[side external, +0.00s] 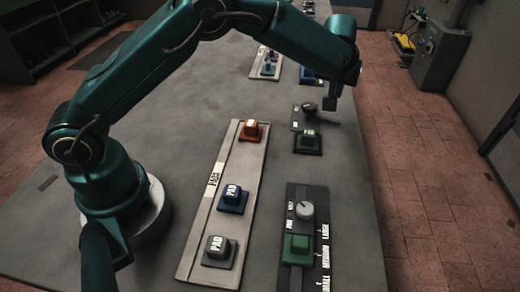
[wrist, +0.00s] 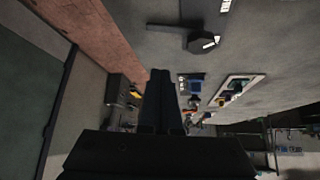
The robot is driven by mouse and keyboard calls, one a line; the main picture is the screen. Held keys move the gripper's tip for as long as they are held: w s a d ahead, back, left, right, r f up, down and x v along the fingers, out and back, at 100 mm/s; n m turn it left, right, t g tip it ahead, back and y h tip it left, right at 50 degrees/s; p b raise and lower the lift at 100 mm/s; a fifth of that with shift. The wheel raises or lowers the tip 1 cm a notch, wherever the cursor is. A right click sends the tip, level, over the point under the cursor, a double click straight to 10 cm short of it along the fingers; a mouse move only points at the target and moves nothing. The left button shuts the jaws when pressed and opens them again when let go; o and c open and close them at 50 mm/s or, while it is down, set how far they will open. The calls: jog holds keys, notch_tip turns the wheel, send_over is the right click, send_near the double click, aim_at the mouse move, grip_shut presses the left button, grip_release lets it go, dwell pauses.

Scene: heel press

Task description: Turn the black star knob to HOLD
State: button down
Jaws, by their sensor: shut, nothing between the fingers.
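A black knob (side external: 309,107) sits on a small dark panel near the far right edge of the table, behind a green pad. In the wrist view a dark many-sided shape with a pale mark, apparently this knob (wrist: 201,42), shows above and right of my fingers. My gripper (side external: 331,103) points down just right of the knob in the side view. It looks apart from the knob, though the gap is hard to judge. In the wrist view my gripper (wrist: 160,78) is shut and empty. The labels by the knob are too small to read, so its setting cannot be told.
A green pad (side external: 308,142) is in front of the knob. A nearer panel holds a grey-white knob (side external: 304,210) and another green pad (side external: 298,248). A pale strip (side external: 219,204) with orange, blue and grey pads lies left. More coloured pads stand farther back. Bare table (side external: 350,225) lies right.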

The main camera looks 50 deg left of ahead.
aim_at(330, 119)
jog(key=shift+x, duration=5)
jog(key=shift+s+d, duration=0.35)
jog(key=shift+s, duration=0.25)
jog(key=shift+s+d, duration=0.3)
jog(key=shift+s, duration=0.35)
jog(key=shift+s+d, duration=0.35)
jog(key=shift+s, duration=0.25)
jog(key=shift+s, duration=0.1)
jog(key=shift+s+d+m+h, duration=0.15)
jog(key=shift+s+m+h, duration=0.15)
jog(key=shift+m+h, duration=0.35)
jog(key=shift+s+d+y, duration=0.25)
jog(key=shift+s, duration=0.25)
jog(key=shift+s+d, duration=0.1)
jog(key=shift+s, duration=0.75)
